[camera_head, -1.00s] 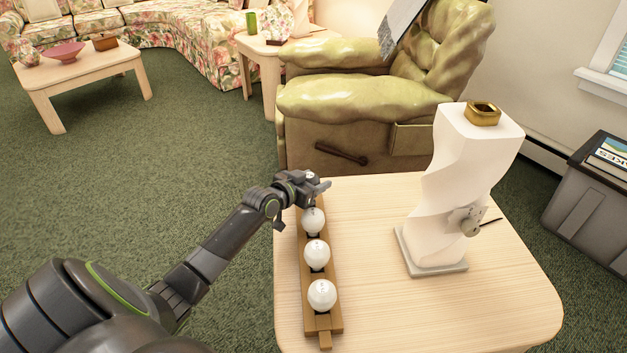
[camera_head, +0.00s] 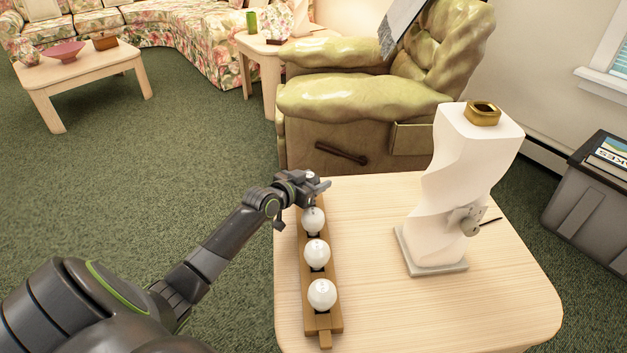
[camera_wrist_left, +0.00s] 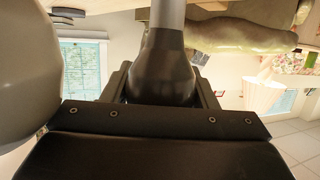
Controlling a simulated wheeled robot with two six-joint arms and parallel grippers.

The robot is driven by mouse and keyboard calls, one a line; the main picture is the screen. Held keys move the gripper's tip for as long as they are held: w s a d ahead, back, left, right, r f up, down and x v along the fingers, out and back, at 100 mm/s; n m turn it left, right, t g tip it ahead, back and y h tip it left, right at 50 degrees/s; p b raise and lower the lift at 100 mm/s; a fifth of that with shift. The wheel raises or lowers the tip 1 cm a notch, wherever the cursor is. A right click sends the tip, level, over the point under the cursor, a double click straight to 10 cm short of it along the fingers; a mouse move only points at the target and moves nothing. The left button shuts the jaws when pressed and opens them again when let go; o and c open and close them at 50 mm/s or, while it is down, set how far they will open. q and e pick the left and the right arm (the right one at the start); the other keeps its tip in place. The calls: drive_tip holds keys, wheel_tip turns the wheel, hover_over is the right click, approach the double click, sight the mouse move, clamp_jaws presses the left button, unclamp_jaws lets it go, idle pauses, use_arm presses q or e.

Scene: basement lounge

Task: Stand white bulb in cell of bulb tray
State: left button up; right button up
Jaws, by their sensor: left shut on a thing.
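The bulb tray (camera_head: 323,322) is a long narrow wooden rack near the left edge of the light wood table. Three white bulbs stand upright in a row in it: a far one (camera_head: 313,220), a middle one (camera_head: 316,253) and a near one (camera_head: 321,294). My left gripper (camera_head: 315,187) is over the tray's far end, shut on a white bulb, of which only a small pale patch (camera_head: 311,175) shows. The gripper hides the rest of that bulb and the cell below, so I cannot tell whether it is seated. My right gripper is out of view.
A white twisted lamp base (camera_head: 460,185) with a brass top stands on the table (camera_head: 500,315) to the right of the tray. The table between them is clear. A green recliner (camera_head: 350,105) stands close behind the table, and a grey bin (camera_head: 590,190) is on the floor at right.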

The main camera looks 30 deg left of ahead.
use_arm(q)
drive_tip(key=shift+f, duration=0.25)
drive_tip(key=shift+a+r, duration=0.1)
drive_tip(key=shift+r, duration=0.2)
idle(0.8)
drive_tip(key=shift+p, duration=0.3)
idle(0.8)
drive_tip(key=shift+f+b, duration=0.3)
drive_tip(key=shift+r+p, duration=0.2)
drive_tip(key=shift+p, duration=0.1)
drive_tip(key=shift+r, duration=0.1)
idle(1.7)
drive_tip(key=shift+f, duration=0.35)
drive_tip(key=shift+r, duration=0.3)
drive_tip(key=shift+d, duration=0.2)
